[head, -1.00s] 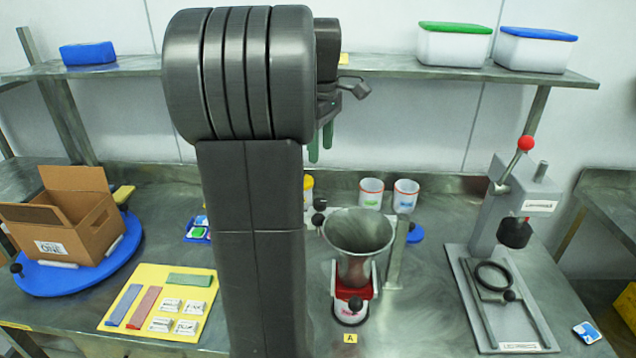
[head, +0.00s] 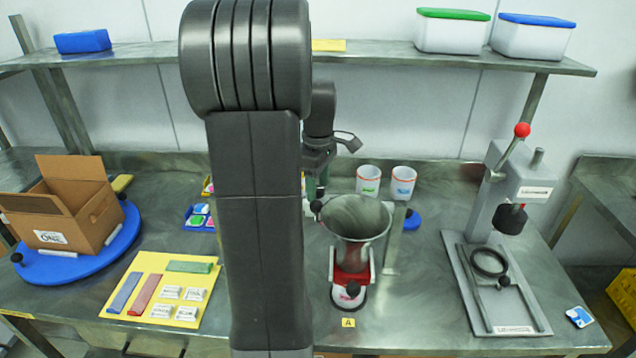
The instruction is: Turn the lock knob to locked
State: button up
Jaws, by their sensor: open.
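The metal dosing funnel (head: 357,222) stands on a red holder (head: 351,284) at mid-table. A dark round knob (head: 317,206) sticks out just left of the funnel's rim. Another dark knob (head: 353,289) is on the front of the base below. I cannot tell which is the lock knob or how it is set. My gripper (head: 316,190), with green fingers, points down behind the left knob, close to it in the picture. It is open. Whether it touches anything cannot be told, as my arm and the funnel area hide part of the view.
Two white cups (head: 368,181) stand behind the funnel. A press with a red-tipped lever (head: 521,131) is at the right. A yellow board (head: 140,300) with blocks and a cardboard box (head: 62,213) on a blue turntable (head: 70,268) are at the left. A shelf (head: 390,58) runs above.

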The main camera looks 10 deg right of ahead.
jog(key=c, duration=1)
jog(key=shift+o, duration=0.2)
jog(key=m+p, duration=0.1)
jog(key=m, duration=0.3)
jog(key=shift+r+m, duration=0.1)
jog(key=shift+m, duration=0.3)
jog(key=m+p, duration=0.1)
jog(key=m, duration=0.8)
jog(key=shift+p, duration=0.3)
jog(key=shift+m, duration=2.2)
